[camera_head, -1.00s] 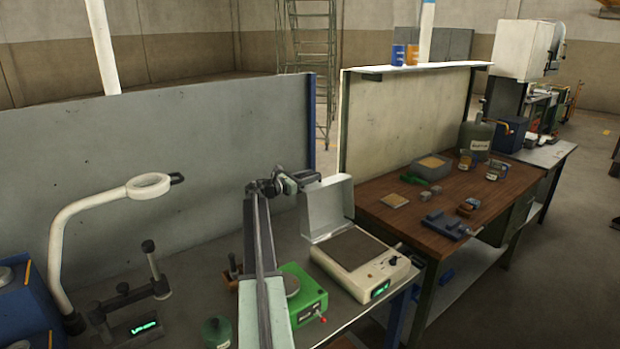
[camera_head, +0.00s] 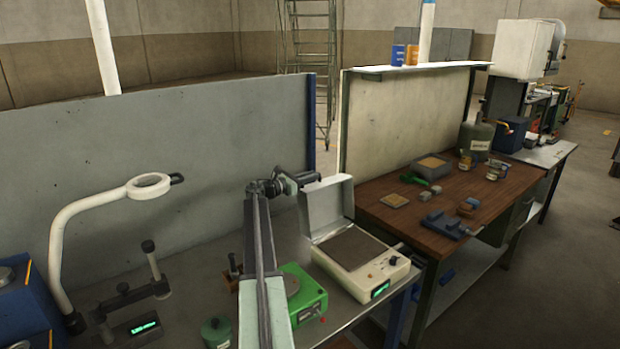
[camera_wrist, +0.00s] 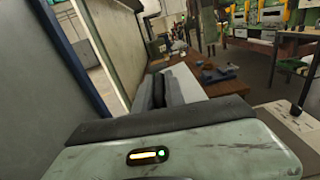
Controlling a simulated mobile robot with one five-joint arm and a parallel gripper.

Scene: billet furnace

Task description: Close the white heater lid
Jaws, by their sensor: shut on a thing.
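The white heater (camera_head: 388,282) sits on the grey bench, with a dark square plate on top and a green display in front. Its white lid (camera_head: 330,212) stands raised, roughly upright at the heater's back edge. My gripper (camera_head: 311,178) is at the lid's upper left corner, reached from the left. In the wrist view, the dark fingers of my gripper (camera_wrist: 168,88) are shut on the lid's edge; a pale strip of the lid (camera_wrist: 190,85) shows beside them. The exact contact is too small to make out in the head view.
A green scale (camera_head: 301,296) stands left of the heater. A grey partition (camera_head: 160,150) rises behind the bench. A brown wooden table (camera_head: 410,222) with small parts stands to the right. A magnifier lamp (camera_head: 148,187) is at the left.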

